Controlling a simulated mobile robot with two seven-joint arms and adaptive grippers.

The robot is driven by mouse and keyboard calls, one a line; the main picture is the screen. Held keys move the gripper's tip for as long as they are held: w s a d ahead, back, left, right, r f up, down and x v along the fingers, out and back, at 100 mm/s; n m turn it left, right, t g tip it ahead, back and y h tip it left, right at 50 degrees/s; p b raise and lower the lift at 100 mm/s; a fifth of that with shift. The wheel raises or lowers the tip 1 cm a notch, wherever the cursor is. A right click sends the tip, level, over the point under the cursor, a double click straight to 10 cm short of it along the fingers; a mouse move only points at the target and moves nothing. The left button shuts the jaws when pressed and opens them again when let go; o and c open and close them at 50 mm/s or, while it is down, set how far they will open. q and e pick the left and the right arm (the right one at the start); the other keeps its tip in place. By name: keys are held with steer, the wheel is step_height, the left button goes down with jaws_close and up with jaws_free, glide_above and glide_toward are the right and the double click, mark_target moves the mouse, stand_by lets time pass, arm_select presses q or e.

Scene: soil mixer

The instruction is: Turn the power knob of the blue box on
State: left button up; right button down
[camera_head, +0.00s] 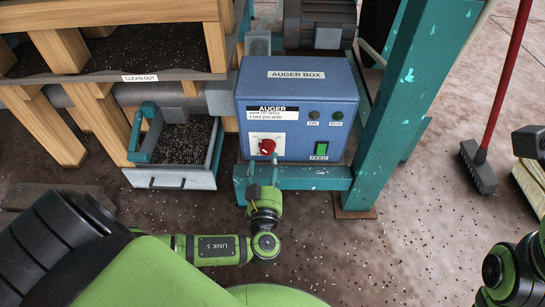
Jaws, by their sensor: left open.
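The blue box (340,92), labelled "AUGER BOX", is mounted on the teal frame. The red power knob (267,146) sits on a white plate at the lower left of its front face. My left gripper (262,168) is open just below the knob, its fingers pointing up toward it. The fingers look thin and spread to either side beneath the knob; I cannot tell whether they touch it. A green FEED switch (321,149) and two small lamps (325,115) are on the right of the box face. My right gripper is not in view; only part of that arm shows at the right edge.
A teal post (415,100) stands close to the right of the box. A drawer of dark soil (157,181) sticks out at left, under a wooden soil bin (70,83). A red-handled broom (478,166) stands at right. The floor is strewn with specks.

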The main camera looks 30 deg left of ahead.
mark_target(267, 152)
arm_select(q)
steer(key=b+x, duration=0.1)
steer(key=x, duration=0.4)
steer(key=shift+w+a, duration=0.1)
steer(key=c, duration=1.1)
